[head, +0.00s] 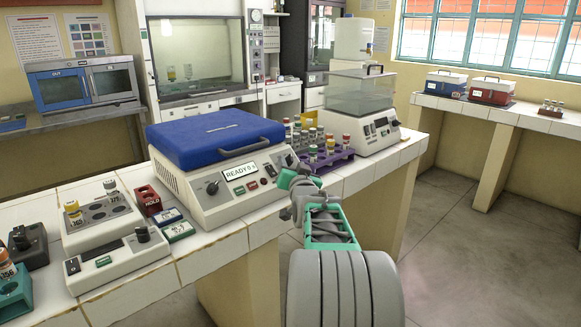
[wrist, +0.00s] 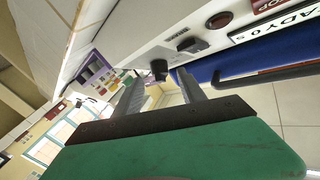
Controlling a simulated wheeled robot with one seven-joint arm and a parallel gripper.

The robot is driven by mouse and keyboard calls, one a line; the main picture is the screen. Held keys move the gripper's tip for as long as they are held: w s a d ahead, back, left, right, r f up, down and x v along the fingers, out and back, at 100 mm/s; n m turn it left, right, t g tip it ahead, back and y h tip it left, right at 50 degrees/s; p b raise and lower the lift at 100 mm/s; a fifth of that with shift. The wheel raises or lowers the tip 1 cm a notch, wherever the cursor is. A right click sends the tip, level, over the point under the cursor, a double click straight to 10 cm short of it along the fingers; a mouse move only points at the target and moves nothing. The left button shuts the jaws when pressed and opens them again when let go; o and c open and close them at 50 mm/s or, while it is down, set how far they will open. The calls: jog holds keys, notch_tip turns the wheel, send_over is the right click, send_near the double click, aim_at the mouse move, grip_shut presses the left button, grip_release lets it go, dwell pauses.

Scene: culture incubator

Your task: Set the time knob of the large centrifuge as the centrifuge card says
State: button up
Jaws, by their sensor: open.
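The large centrifuge (head: 183,177) stands on the white-tiled bench with its blue lid (head: 215,137) shut. Its display (head: 239,171) reads READY 0 s. A dark knob (head: 212,187) sits left of the display. Another dark knob (wrist: 159,68) at the panel's other end shows in the wrist view, roughly between my fingertips in the picture; I see no contact. Knob labels are unreadable. My gripper (wrist: 158,78) is open and empty, in front of the panel's right end; in the head view my gripper (head: 294,170) partly covers that end. I cannot identify the centrifuge card.
A purple rack (head: 330,162) with several tubes stands right of the centrifuge. A smaller device (head: 118,260), a dark red HOLD block (head: 147,201) and small labelled blocks lie to the left. Wall posters (head: 27,40) are too small to read. Open floor lies right of the bench.

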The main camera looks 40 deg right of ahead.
aim_at(289, 160)
jog(key=shift+x, duration=1.05)
grip_shut()
